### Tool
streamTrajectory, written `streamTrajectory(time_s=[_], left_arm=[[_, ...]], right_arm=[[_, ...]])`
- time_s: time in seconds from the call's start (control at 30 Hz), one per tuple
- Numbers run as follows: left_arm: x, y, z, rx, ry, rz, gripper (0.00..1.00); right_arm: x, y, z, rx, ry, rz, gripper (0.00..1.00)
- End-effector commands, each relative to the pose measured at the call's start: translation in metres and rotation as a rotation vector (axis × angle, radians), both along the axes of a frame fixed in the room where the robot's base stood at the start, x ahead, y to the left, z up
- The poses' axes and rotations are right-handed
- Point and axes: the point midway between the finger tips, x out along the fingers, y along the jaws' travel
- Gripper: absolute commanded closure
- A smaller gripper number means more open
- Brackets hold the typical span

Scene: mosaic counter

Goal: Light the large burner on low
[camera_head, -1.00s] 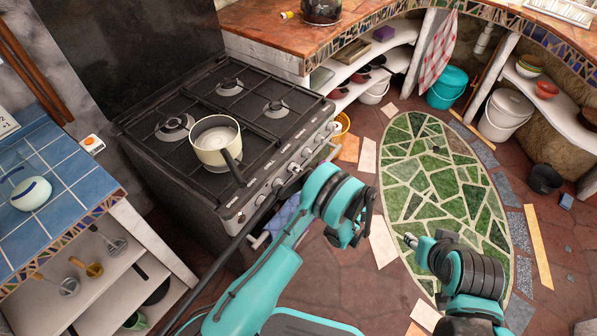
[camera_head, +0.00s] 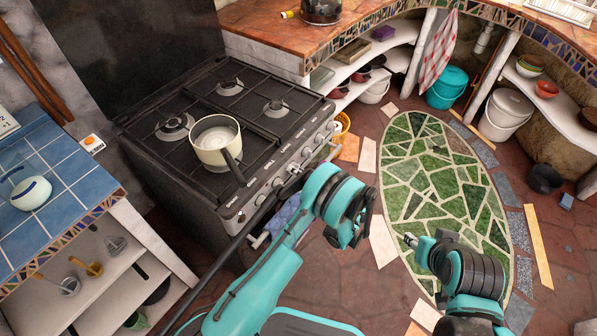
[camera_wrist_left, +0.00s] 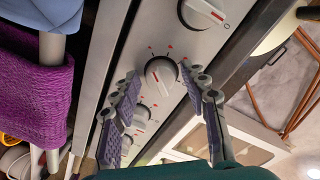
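The black stove (camera_head: 215,130) has several burners; the one at its left (camera_head: 174,127) looks largest of those uncovered. A cream saucepan (camera_head: 217,142) hides the burner under it. A row of light knobs runs along the stove front. My left gripper (camera_head: 296,168) is at this front, small and partly hidden by my arm. In the left wrist view its fingers (camera_wrist_left: 159,80) stand apart, one on each side of a knob (camera_wrist_left: 160,75); I cannot tell whether they touch it. Another knob (camera_wrist_left: 203,12) is above. My right gripper (camera_head: 411,240) is over the floor, its fingers unclear.
A blue tiled counter (camera_head: 60,190) with a white-and-blue kettle (camera_head: 31,194) stands left of the stove. A purple towel (camera_wrist_left: 30,85) hangs close to the left gripper. Floor with a green mosaic (camera_head: 440,175) lies right of the stove.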

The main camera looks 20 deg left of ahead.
Motion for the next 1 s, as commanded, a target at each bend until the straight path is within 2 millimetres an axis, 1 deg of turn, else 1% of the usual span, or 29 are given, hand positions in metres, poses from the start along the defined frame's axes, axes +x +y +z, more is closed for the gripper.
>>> streamTrajectory(time_s=[0.27,0.37,0.47,0.8,0.9,1.0], left_arm=[[0.0,0.0,0.0,0.002,0.0,0.0,0.48],[-0.001,-0.005,0.001,0.002,0.0,-0.002,0.48],[-0.006,-0.017,0.001,0.001,0.0,-0.003,0.48],[-0.034,-0.083,0.004,0.001,0.0,-0.004,0.48],[-0.04,-0.097,0.005,0.001,0.0,-0.003,0.48],[-0.045,-0.106,0.005,0.001,0.001,-0.001,0.48]], right_arm=[[0.0,0.0,0.0,0.0,0.0,0.0,0.6],[0.0,0.0,0.0,0.0,0.0,0.0,0.6],[0.0,0.0,0.0,0.0,0.0,0.0,0.6],[0.0,0.0,0.0,0.0,0.0,0.0,0.6],[0.0,0.0,0.0,0.0,0.0,0.0,0.6],[0.0,0.0,0.0,0.0,0.0,0.0,0.6]])
